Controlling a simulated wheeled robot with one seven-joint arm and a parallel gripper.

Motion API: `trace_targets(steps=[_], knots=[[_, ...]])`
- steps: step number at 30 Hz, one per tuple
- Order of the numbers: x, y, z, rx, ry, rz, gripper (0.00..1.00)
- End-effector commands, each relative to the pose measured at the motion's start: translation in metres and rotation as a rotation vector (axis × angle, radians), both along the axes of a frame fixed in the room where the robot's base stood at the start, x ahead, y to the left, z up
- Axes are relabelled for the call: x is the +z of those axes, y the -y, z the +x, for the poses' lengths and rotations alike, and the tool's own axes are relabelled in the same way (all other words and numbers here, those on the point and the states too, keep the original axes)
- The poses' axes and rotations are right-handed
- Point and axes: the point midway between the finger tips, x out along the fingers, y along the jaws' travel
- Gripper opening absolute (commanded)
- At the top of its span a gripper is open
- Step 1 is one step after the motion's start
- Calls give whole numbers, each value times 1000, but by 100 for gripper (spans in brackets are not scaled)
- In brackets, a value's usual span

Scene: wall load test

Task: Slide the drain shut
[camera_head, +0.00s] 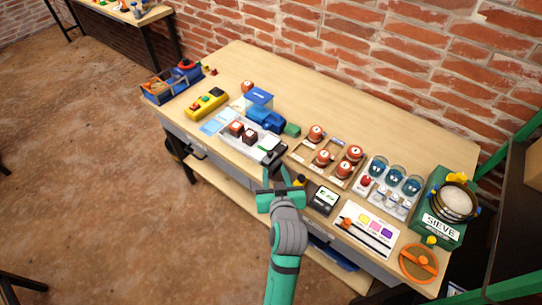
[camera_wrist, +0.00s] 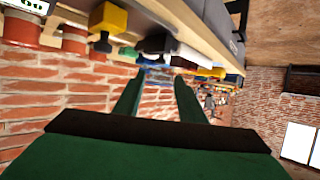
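No part labelled as a drain can be made out. A white panel (camera_head: 367,231) at the table's front right has dark slots, coloured patches and an orange knob (camera_head: 347,221) at the left end of a slot. To its right is an orange round plate (camera_head: 419,263) with a bar across it, in front of a green box marked SIEVE (camera_head: 441,228). My gripper (camera_head: 274,166) is over the table's front edge, left of and apart from these. In the wrist view its two green fingers (camera_wrist: 158,85) stand apart with nothing between them.
Red-capped weights (camera_head: 323,157) on a wooden tray, blue-topped jars (camera_head: 396,174) and a black scale (camera_head: 324,200) stand between my gripper and the green box. A blue tool (camera_head: 265,118) and yellow device (camera_head: 206,103) lie left. A brick wall (camera_head: 350,60) rises behind.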

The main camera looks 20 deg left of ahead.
Motion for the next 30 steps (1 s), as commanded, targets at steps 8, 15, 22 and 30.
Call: trace_targets(steps=[8,15,22,30], knots=[[-7,-12,23,8,0,-2,37],[-24,-29,59,7,0,-3,37],[-35,-40,84,7,0,-3,37],[-39,-44,92,6,1,-3,37]])
